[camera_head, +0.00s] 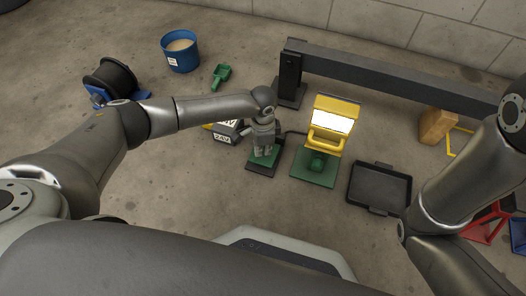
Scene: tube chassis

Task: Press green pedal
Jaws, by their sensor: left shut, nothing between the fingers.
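The green pedal (262,160) lies on the floor near the middle of the view, on a dark base. My left arm comes in from the left, and its gripper (263,152) points down at the pedal with its fingers shut and empty. The fingertips are over the pedal and seem to touch it or be very close; I cannot tell whether it is pressed down. The gripper hides part of the pedal. My right arm stands at the right, and its gripper is out of view.
A lit yellow work lamp (331,125) on a green base stands right of the pedal. A black tray (379,188) lies farther right. A battery box marked 24V (226,132) sits left of the pedal. A dark beam (400,80), blue bucket (180,52) and green scoop (221,76) lie behind.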

